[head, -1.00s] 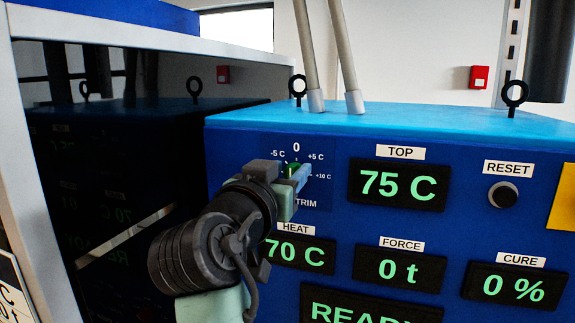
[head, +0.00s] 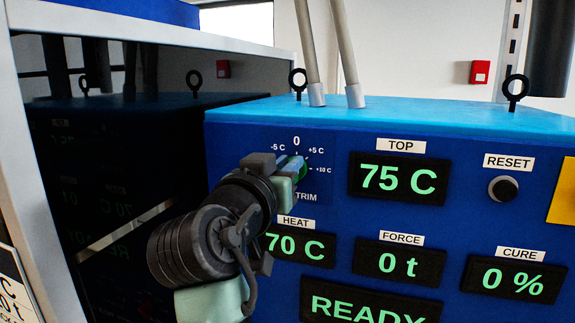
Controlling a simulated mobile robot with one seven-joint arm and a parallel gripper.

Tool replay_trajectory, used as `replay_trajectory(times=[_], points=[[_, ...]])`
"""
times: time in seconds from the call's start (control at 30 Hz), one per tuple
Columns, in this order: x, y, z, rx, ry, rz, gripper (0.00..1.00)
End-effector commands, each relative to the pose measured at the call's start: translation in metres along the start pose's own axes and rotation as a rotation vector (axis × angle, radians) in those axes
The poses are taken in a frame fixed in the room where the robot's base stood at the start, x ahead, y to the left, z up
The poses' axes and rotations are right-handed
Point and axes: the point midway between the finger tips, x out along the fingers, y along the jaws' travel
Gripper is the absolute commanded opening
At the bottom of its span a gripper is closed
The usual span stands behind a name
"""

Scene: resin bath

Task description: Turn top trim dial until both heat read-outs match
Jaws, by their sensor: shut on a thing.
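The trim dial (head: 302,169), green at its edge, sits on the blue panel under a scale with 0 at the top and +5 C and +10 C to the right. My gripper (head: 289,172) is shut on the dial and covers most of it, along with the left part of the scale. The dial's pointer is hard to make out. The TOP read-out (head: 399,179) shows 75 C. The HEAT read-out (head: 298,245) shows 70 C, its left edge partly behind my arm.
The FORCE read-out (head: 399,263) shows 0 t and the CURE read-out (head: 514,279) shows 0 %. A dark glossy panel (head: 110,180) stands close to the left of my arm.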

Motion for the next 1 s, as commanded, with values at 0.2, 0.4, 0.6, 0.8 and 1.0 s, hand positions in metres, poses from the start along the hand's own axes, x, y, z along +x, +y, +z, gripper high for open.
replay_trajectory(times=[0.2, 0.4, 0.6, 0.8, 1.0], points=[[0.0, -0.003, 0.001, -0.138, -0.001, 0.0, 0.0], [0.0, -0.006, 0.001, -0.308, -0.001, 0.0, 0.0], [0.0, -0.008, 0.002, -0.471, 0.0, -0.001, 0.0], [0.0, -0.01, 0.003, -0.602, 0.0, 0.0, 0.0], [0.0, -0.011, 0.004, -0.687, 0.0, 0.0, 0.0]])
